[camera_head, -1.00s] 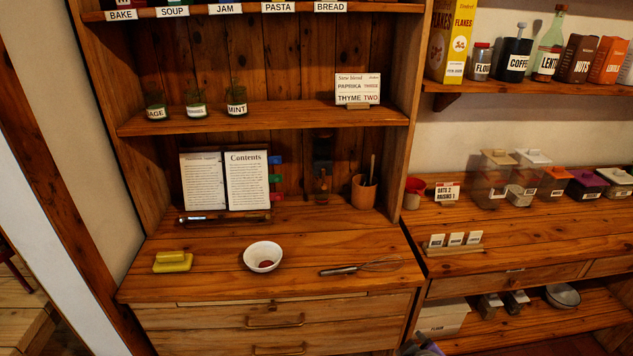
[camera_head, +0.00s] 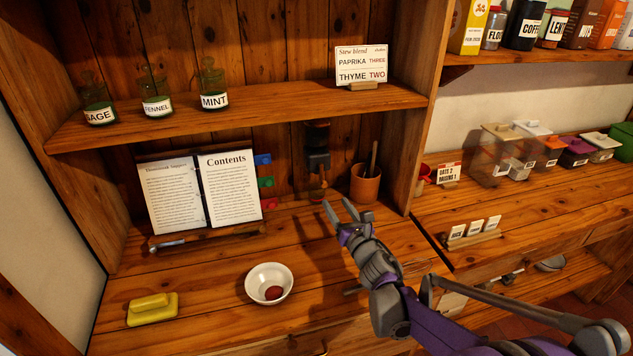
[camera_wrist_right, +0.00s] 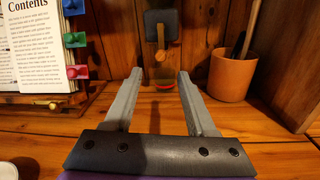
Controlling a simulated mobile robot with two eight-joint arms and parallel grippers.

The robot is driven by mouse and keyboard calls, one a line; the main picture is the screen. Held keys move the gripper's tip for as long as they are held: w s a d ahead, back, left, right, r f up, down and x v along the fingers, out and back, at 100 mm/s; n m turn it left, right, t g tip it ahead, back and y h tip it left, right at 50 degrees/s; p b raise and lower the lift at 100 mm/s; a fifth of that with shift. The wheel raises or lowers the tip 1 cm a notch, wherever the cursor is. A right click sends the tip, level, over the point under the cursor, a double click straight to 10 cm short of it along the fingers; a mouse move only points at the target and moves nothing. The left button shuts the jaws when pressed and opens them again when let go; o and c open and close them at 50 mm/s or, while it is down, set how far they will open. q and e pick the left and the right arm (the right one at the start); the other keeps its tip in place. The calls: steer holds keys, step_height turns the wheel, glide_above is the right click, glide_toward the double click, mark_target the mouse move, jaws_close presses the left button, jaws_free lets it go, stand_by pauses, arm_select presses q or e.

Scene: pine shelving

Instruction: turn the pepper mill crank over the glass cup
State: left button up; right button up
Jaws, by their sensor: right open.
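The pepper mill (camera_head: 318,147) is a dark unit mounted on the back boards of the hutch, right of the open book. In the right wrist view its square dark body (camera_wrist_right: 162,24) shows at top centre, with a brass-coloured crank (camera_wrist_right: 161,40) hanging down its front. The glass cup (camera_wrist_right: 163,74) is below it, clear and hard to make out, with red at its base. My right gripper (camera_head: 337,206) is open and empty, in front of the mill and cup, pointing at them. The cup shows between its fingers in the wrist view. My left gripper is not in view.
An open book (camera_head: 172,197) stands left of the mill. A white bowl (camera_head: 258,277) and a yellow butter dish (camera_head: 152,308) sit on the counter. A shelf with labelled herb glasses (camera_head: 214,101) runs above.

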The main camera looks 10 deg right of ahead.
mark_target(325, 186)
steer(key=w, duration=0.6)
steer(key=w+a+p, duration=0.1)
steer(key=w, duration=0.3)
steer(key=shift+r, duration=0.1)
jaws_close()
